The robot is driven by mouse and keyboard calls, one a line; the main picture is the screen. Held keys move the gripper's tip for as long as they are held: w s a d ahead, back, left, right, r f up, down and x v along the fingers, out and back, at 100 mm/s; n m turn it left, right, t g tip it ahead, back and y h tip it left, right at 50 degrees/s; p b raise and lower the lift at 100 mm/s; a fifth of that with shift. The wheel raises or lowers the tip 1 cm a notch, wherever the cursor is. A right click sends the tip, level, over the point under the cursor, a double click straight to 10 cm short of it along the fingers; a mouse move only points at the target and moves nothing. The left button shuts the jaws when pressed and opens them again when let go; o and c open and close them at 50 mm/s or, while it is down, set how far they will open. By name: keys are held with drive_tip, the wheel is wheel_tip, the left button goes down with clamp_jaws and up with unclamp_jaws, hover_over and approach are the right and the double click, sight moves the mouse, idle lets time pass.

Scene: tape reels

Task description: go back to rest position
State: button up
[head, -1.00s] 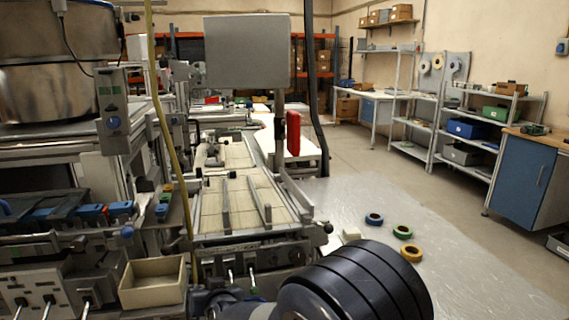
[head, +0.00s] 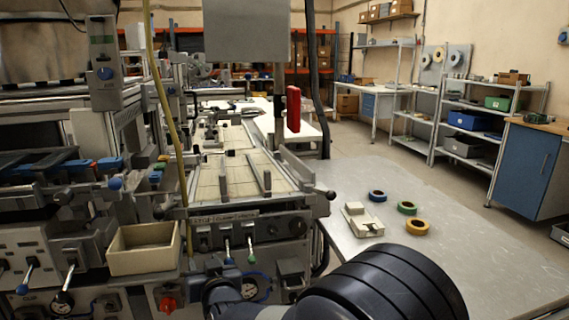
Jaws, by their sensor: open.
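My arm's dark, ribbed link fills the bottom middle of the head view, below the reels. My gripper is outside the picture, so I cannot see its fingers or whether anything is near it.
A machine with a conveyor bed (head: 238,180) stands left of the table, with knobs and levers on its front. An open cream box (head: 144,248) sits at the machine's front left. A blue cabinet (head: 525,170) and shelves stand at the right. The table's right part is clear.

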drive_tip(key=shift+s+d+f+t+y+b, duration=0.4)
drive_tip(key=shift+s+f+t+b, duration=0.25)
drive_tip(key=shift+b, duration=1.1)
drive_tip(key=shift+r, duration=0.1)
